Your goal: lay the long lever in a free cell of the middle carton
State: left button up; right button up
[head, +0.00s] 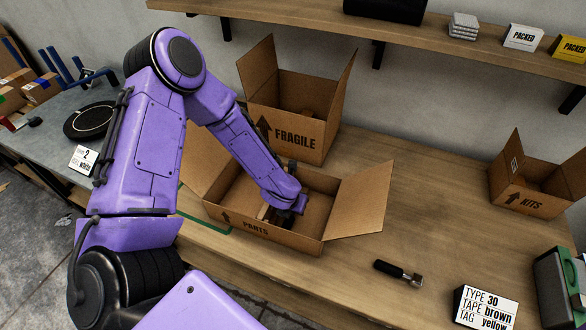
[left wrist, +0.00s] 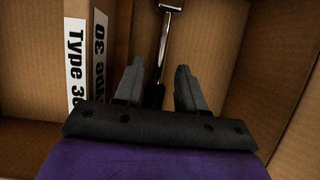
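An open cardboard carton marked PARTS (head: 290,239) stands on the wooden bench, flaps spread. My left arm reaches down into it, and my left gripper (head: 281,212) is low inside, partly hidden by its own wrist. In the left wrist view, a lever with a bright metal shaft (left wrist: 169,40) and a black handle lies in the carton. The left gripper (left wrist: 158,82) is open, its fingers apart on either side of the handle, with a gap visible at the right finger. Boxes labelled Type 30 (left wrist: 76,50) stand to the left of the lever. My right gripper is not in view.
A carton marked FRAGILE (head: 290,138) stands behind, and one marked KITS (head: 533,203) at the right. A short black-handled metal tool (head: 398,273) lies on the bench (head: 430,220). A sign (head: 486,308) stands at the front right.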

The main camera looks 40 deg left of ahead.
pick_arm(q)
jog(key=shift+r, duration=0.1)
jog(key=shift+w+r+p, duration=0.1)
jog(key=shift+r+p, duration=0.6)
jog(key=shift+p, duration=0.05)
jog(key=p+v, duration=0.1)
jog(key=v, duration=1)
jog(key=shift+s+r, duration=0.25)
jog(key=shift+s, duration=0.1)
